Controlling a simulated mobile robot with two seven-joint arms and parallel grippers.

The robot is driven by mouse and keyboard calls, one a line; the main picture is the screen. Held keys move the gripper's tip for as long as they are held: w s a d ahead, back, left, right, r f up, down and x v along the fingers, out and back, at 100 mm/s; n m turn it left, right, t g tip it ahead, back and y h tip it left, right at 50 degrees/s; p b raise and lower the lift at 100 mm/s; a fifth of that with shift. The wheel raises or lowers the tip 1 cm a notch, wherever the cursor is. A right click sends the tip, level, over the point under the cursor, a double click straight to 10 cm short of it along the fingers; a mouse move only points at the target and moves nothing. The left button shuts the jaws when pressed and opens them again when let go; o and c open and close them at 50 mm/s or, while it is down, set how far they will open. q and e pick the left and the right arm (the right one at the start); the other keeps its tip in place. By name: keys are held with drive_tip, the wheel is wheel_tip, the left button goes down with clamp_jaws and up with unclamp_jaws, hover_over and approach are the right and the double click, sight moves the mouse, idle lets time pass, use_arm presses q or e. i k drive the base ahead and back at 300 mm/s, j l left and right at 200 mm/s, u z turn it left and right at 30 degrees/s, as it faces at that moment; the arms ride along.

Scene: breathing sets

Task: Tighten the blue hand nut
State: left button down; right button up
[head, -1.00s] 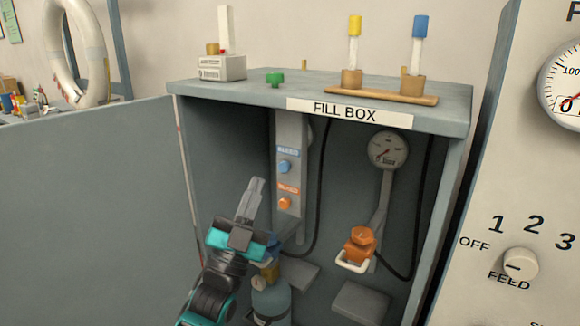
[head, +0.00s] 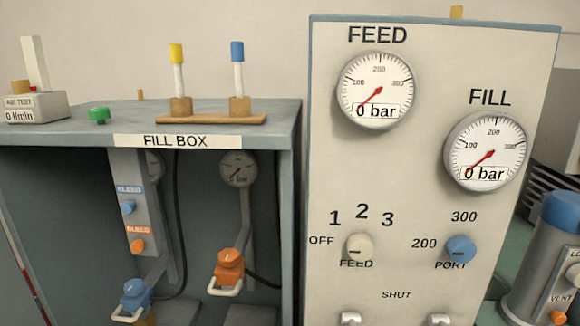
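The blue hand nut (head: 136,292) is at the lower left of the fill box, with a pale loop-shaped yoke around its front. A small brownish-yellow part shows just under it at the bottom edge. The cylinder below is out of frame, so I cannot tell how tightly the nut sits. A similar orange hand nut (head: 230,264) with a white yoke hangs to its right. Neither of my grippers is in view.
The fill box (head: 290,130) is open at the front, with blue (head: 128,207) and orange (head: 137,246) bleed knobs inside. The control panel (head: 420,270) stands at its right; both its gauges, feed (head: 376,88) and fill (head: 487,150), read 0 bar.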

sight(133, 288)
drive_tip(key=k+j+u, duration=0.1)
drive_tip(key=j, duration=0.3)
drive_tip(key=k+j+u, duration=0.15)
drive_tip(key=j, duration=0.25)
drive_tip(key=j+u, duration=0.1)
drive_tip(key=j, duration=0.35)
